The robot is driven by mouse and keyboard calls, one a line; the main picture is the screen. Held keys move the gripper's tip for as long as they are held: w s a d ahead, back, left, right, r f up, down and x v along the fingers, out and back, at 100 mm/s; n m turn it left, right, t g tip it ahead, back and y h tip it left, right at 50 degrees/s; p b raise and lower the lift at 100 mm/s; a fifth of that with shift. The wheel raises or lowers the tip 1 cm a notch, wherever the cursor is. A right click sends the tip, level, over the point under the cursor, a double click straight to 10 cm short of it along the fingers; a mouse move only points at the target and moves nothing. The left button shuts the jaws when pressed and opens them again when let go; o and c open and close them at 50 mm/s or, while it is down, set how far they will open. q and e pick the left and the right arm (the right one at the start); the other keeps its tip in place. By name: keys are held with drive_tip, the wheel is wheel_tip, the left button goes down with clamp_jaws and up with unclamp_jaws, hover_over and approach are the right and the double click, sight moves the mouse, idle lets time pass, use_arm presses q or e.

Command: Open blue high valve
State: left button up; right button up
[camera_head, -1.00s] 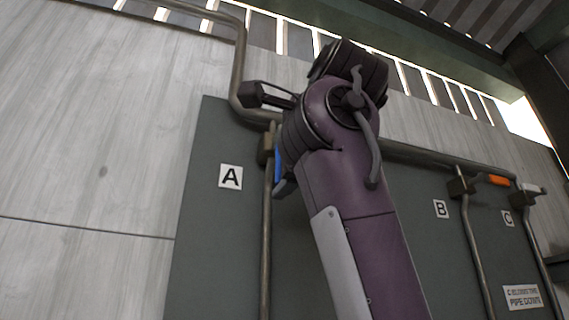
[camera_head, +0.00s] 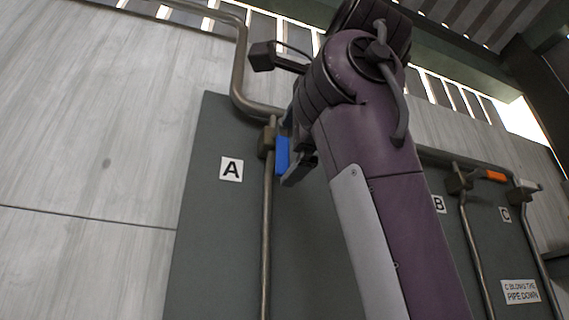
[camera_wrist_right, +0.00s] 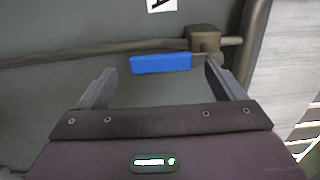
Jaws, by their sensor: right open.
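The blue valve handle (camera_head: 282,156) hangs down along the pipe beside the letter A sign in the head view. In the right wrist view the blue handle (camera_wrist_right: 161,63) lies across, just beyond and between the fingertips, joined to a brown valve body (camera_wrist_right: 204,40). My right gripper (camera_wrist_right: 158,80) is open, with one finger on each side of the handle's line and nothing held. In the head view my right arm covers the area right of the handle, and a fingertip (camera_head: 297,172) shows close beside it. My left gripper is not in view.
An orange valve handle (camera_head: 496,175) sits by sign B (camera_head: 438,204), and another valve (camera_head: 524,186) by sign C (camera_head: 505,214). Pipes run along the top and down the dark green panel (camera_head: 215,240). A pale wall lies to the left.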

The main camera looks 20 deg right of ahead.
drive_tip(key=s, duration=0.3)
drive_tip(key=shift+s+d+b, duration=0.1)
drive_tip(key=shift+s+b, duration=0.15)
drive_tip(key=shift+b, duration=0.1)
drive_tip(key=shift+w, duration=0.1)
